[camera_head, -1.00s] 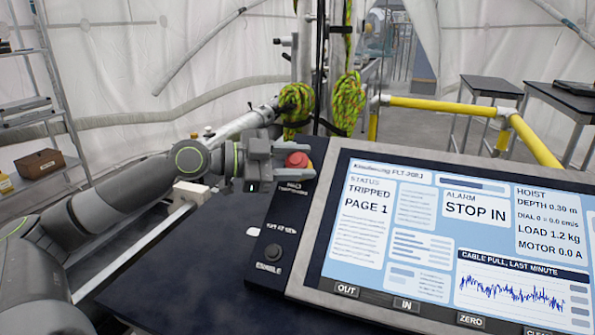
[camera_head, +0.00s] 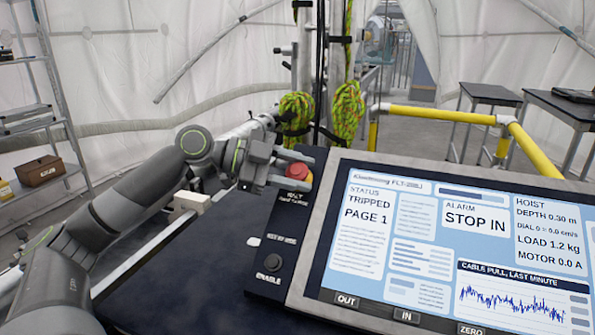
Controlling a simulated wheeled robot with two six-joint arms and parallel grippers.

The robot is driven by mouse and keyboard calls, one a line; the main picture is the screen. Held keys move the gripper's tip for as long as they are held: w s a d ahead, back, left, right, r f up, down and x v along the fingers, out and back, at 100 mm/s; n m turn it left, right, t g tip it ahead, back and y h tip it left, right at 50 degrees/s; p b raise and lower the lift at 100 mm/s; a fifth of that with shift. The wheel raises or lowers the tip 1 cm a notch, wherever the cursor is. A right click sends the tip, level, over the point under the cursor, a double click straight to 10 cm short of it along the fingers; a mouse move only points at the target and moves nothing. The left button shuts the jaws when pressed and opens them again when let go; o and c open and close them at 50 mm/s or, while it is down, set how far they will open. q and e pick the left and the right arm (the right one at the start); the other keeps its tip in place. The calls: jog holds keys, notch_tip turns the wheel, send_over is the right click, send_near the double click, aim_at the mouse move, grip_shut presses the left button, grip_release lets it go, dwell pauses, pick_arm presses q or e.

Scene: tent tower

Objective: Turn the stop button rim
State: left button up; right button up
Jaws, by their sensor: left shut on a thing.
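The red stop button (camera_head: 296,171) sits at the top of a dark control strip (camera_head: 287,226), left of the screen. My left gripper (camera_head: 285,170) comes in from the left and is shut on the button's rim, with a finger on either side of it. The wrist is tilted, its body up and to the left of the button. The screen (camera_head: 440,240) reads "STATUS TRIPPED", "PAGE 1" and "ALARM STOP IN". Part of the rim is hidden by the fingers. My right gripper is not in view.
An enable knob (camera_head: 274,262) sits lower on the strip. Yellow rails (camera_head: 440,114) and dark tables (camera_head: 490,93) stand behind at the right. Green-yellow rope coils (camera_head: 296,113) hang behind the button. A shelf with a brown box (camera_head: 39,168) is at the left.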

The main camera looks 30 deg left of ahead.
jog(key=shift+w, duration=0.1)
pick_arm(q)
jog(key=o, duration=1)
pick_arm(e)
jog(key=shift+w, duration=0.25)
pick_arm(q)
jog(key=shift+a, duration=0.1)
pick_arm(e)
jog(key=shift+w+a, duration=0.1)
